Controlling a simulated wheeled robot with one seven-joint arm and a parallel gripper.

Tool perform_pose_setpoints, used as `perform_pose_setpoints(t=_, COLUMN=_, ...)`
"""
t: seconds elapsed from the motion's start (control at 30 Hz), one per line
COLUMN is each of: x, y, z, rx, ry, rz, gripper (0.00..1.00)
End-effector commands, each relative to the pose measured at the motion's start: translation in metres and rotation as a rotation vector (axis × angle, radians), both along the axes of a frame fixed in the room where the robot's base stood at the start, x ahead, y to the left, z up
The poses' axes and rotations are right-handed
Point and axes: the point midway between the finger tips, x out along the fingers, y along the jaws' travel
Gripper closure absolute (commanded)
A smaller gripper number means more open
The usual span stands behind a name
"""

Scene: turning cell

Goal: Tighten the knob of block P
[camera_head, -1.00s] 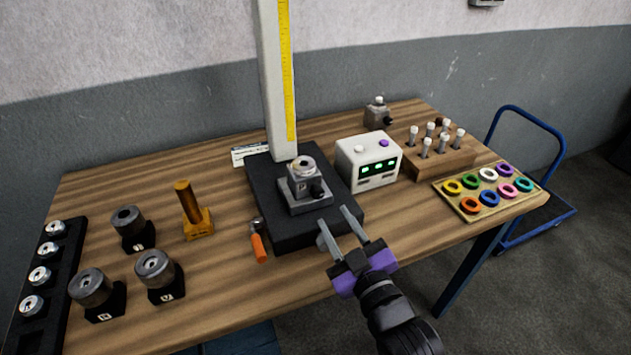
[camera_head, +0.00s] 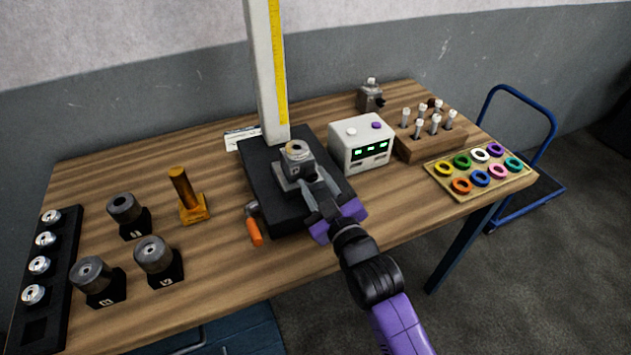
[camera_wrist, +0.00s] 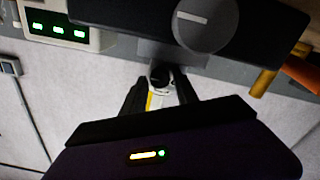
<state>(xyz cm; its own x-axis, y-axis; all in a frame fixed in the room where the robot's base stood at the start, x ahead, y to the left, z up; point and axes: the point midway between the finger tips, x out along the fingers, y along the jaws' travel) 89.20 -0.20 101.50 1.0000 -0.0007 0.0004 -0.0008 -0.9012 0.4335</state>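A grey block (camera_head: 283,181) with a pale ring-shaped top (camera_head: 297,150) stands on the black base plate of the tall column. Its label is too small to read in the head view. My gripper (camera_head: 318,192) reaches it from the front right and covers its knob in that view. In the wrist view a dark round knob (camera_wrist: 160,76) sits between the tips of my two black fingers (camera_wrist: 160,88). The fingers are apart, one on each side of the knob. A narrow gap seems to show, so contact is not clear.
The black plate (camera_head: 262,160) carries the column (camera_head: 266,70). A white box with green displays (camera_head: 362,143) stands close on the right. An orange-handled tool (camera_head: 255,232) and a brass post (camera_head: 185,190) are on the left. Bare wood lies in front (camera_head: 220,270).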

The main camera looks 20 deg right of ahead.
Motion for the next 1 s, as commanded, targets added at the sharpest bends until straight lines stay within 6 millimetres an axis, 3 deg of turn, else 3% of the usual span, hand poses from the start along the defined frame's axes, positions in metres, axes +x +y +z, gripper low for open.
perform_pose_setpoints(t=0.1, x=-0.0002, y=0.0, z=-0.0001, rx=0.0, ry=0.0, rz=0.0, gripper=0.64)
perform_pose_setpoints(t=0.3, x=-0.0004, y=0.0, z=-0.0001, rx=0.0, ry=0.0, rz=0.0, gripper=1.0)
perform_pose_setpoints(t=0.67, x=-0.0006, y=-0.0003, z=-0.0004, rx=0.04, ry=0.0, rz=0.0, gripper=1.0)
perform_pose_setpoints(t=1.0, x=-0.0006, y=-0.0006, z=-0.0006, rx=0.263, ry=0.001, rz=0.0, gripper=1.0)
